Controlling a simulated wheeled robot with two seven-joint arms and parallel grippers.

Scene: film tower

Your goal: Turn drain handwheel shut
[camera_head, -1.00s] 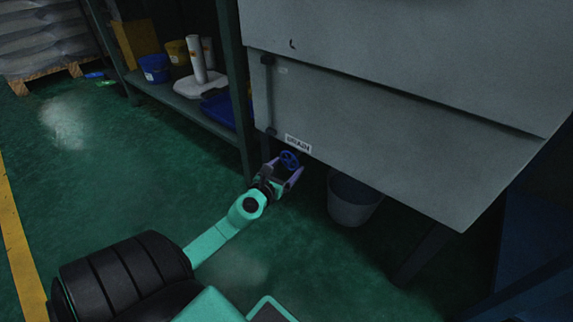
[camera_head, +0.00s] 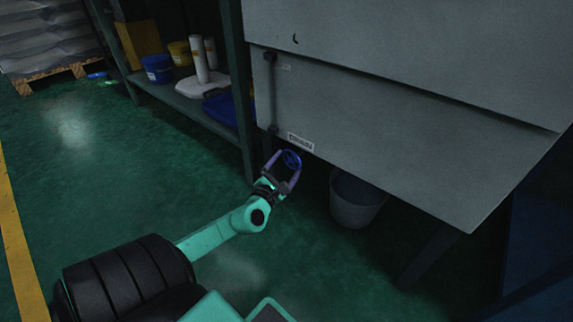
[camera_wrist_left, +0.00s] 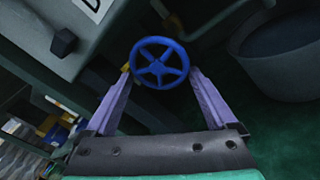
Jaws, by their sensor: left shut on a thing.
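The blue drain handwheel (camera_head: 291,160) sits below the DRAIN label (camera_head: 300,142) at the lower left of the grey tank (camera_head: 400,130). In the left wrist view the handwheel (camera_wrist_left: 159,63) is a spoked ring between the fingertips. My left gripper (camera_head: 288,162) is shut on the handwheel, with one purple finger on each side of its rim. The left gripper (camera_wrist_left: 160,72) also shows large in the left wrist view. The valve body behind the wheel is mostly hidden. My right gripper is not in view.
A grey bucket (camera_head: 354,200) stands on the floor under the tank, right of the handwheel. A shelf (camera_head: 190,103) with tubs and white rolls stands on the left. The tank's leg (camera_head: 428,255) stands at the right.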

